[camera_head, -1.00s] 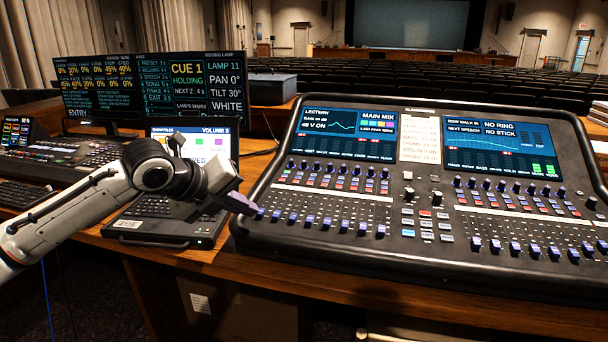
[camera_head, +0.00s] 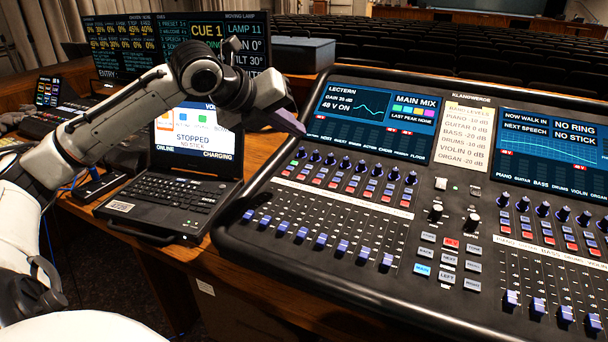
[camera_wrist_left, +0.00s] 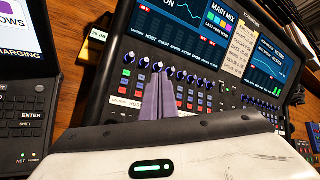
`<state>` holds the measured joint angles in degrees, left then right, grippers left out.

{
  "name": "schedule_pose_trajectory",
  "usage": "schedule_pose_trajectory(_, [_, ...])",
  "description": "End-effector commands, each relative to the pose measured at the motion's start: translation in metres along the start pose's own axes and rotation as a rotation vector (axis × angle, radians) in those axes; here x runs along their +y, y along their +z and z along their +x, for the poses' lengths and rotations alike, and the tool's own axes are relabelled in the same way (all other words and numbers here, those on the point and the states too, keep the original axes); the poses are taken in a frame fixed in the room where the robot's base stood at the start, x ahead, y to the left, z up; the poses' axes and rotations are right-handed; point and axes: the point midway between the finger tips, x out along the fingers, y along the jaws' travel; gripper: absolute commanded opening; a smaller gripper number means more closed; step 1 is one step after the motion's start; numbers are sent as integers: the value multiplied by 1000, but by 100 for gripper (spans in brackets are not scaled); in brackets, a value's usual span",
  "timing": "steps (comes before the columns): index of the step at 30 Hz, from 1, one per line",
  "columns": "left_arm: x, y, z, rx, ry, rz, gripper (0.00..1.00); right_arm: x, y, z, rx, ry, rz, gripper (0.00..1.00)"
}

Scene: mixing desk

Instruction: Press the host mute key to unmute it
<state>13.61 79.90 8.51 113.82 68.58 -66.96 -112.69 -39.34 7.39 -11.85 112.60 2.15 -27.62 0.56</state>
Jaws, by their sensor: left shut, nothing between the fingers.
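The mixing console (camera_head: 462,176) has a left bank of knobs, small coloured keys (camera_head: 317,182) and faders. Several keys there glow red. In the wrist view, LECTERN and HOST labels show along the lower edge of the left display (camera_wrist_left: 172,30). The host strip is the second from the left; its mute key cannot be picked out clearly, and my fingers cover part of those columns. My left gripper (camera_head: 290,122) is shut and empty, pointing down to the right beside the left display, above the console's upper left. Its fingers show in the wrist view (camera_wrist_left: 158,97). My right gripper is out of view.
An open laptop (camera_head: 172,190) stands left of the console on the wooden desk (camera_head: 262,150). A wide cue monitor (camera_head: 110,40) and a grey box (camera_head: 303,53) are behind. More faders and a second display (camera_head: 548,140) are at right.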

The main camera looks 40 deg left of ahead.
Motion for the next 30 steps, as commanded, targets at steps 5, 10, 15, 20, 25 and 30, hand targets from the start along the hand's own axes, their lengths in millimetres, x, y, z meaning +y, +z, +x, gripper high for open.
schedule_pose_trajectory(5, [3, -3, 4, 1, 0, -1, 0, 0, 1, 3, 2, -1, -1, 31])
schedule_pose_trajectory(10, [10, -11, 14, 2, 0, -1, 0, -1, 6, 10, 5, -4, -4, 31])
schedule_pose_trajectory(15, [22, -23, 30, 2, -1, -2, 0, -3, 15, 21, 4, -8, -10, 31])
schedule_pose_trajectory(20, [34, -35, 47, 1, -1, -1, 0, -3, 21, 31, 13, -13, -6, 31])
schedule_pose_trajectory(25, [43, -43, 58, 1, 0, 0, 0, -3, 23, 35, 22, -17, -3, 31])
schedule_pose_trajectory(30, [45, -46, 62, 1, 0, -1, 0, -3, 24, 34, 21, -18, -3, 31])
